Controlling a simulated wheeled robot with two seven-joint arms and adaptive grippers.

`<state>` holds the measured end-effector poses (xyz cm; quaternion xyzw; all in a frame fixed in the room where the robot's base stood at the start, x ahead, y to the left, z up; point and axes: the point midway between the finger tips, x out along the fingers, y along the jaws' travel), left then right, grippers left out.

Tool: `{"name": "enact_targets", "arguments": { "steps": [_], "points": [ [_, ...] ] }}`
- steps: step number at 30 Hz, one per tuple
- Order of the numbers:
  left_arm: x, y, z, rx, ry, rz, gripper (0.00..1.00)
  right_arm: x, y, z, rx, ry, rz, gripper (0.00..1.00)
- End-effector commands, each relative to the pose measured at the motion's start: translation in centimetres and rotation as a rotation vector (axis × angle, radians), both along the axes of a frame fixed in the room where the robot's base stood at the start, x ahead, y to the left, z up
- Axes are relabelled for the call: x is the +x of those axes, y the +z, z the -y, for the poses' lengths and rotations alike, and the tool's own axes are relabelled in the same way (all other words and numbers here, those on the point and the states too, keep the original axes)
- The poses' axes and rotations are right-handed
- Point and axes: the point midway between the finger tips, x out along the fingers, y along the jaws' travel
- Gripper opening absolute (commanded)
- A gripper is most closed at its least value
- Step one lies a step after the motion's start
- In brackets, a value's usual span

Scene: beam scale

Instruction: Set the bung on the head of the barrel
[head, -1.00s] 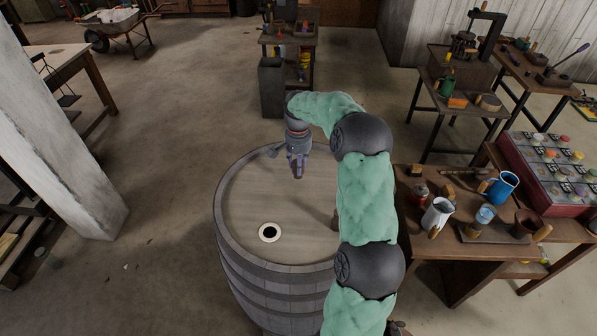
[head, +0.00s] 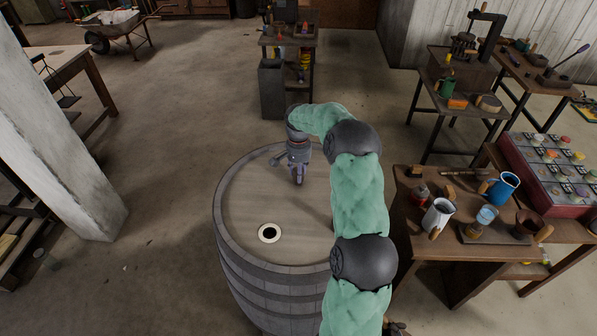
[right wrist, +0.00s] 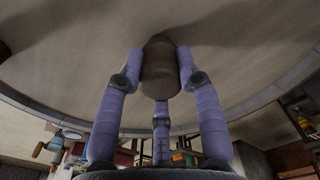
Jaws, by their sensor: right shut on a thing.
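The wooden barrel (head: 222,215) stands upright in the middle of the head view. Its flat head has a dark round hole with a pale ring (head: 269,233) on the near left side. My right gripper (head: 299,178) is over the far part of the head, pointing down, behind and right of the hole. In the right wrist view its purple fingers are shut around the brown bung (right wrist: 160,72). The bung's narrower end points at the barrel head and looks very close to it; I cannot tell whether it touches. My left gripper is not in view.
A table (head: 440,243) right of the barrel holds a white jug (head: 437,215), a blue mug (head: 503,187) and other small things. A grey bin (head: 271,88) stands behind the barrel. A white pillar (head: 60,130) is at the left. The near barrel head is clear.

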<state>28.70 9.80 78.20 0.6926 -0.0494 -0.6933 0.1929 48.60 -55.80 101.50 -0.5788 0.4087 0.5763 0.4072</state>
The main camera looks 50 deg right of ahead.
Motion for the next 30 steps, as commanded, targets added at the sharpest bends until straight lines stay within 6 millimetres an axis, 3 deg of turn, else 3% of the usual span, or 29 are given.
{"name": "enact_targets", "arguments": {
  "steps": [1,3,17,30],
  "points": [
    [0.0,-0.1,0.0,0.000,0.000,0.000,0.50,0.0,-0.2,0.0,0.001,0.000,-0.001,0.38],
    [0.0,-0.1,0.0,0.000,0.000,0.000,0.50,0.0,-0.1,0.0,0.001,0.000,-0.001,0.58],
    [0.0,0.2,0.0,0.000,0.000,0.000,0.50,0.0,0.7,0.0,-0.001,0.000,0.001,0.59],
    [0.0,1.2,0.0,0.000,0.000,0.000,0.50,0.0,8.8,0.0,-0.002,0.001,0.002,0.59]
  ]
}}
